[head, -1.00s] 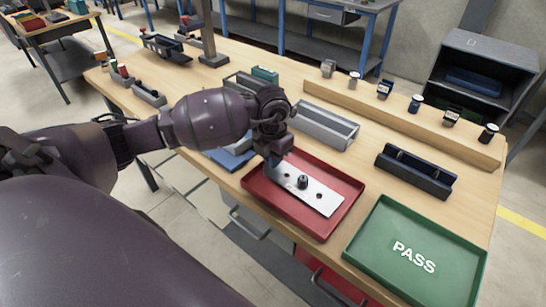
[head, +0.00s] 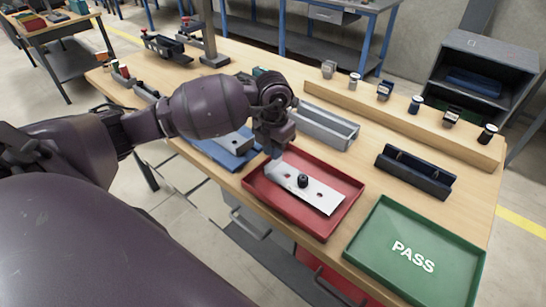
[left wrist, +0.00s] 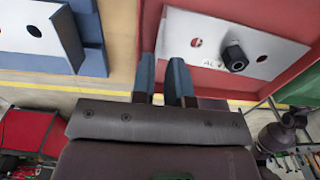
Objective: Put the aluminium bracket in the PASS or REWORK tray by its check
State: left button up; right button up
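A flat silver plate bracket (head: 324,199) with holes and a black nut-like knob (head: 303,181) lies in the red tray (head: 320,231). In the left wrist view the plate (left wrist: 216,24) shows partly hidden lettering starting "AL" beside the knob (left wrist: 234,57). The green tray (head: 380,250) marked PASS is empty. No lettering shows on the red tray. My left gripper (head: 277,154) is above the red tray's far left corner, beside the plate's end. In the left wrist view its two fingers (left wrist: 162,76) are slightly apart with nothing between them. My right gripper is not in view.
A blue mat or tray (left wrist: 20,63) with another grey bracket (left wrist: 42,30) lies left of the red tray. A grey open bin (head: 325,128) and a dark bin (head: 416,172) stand behind the trays. A wooden rail (head: 400,118) carries several small parts.

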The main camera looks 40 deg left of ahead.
pick_arm(q)
notch_tip(320, 180, up, 9)
dwell(0.3)
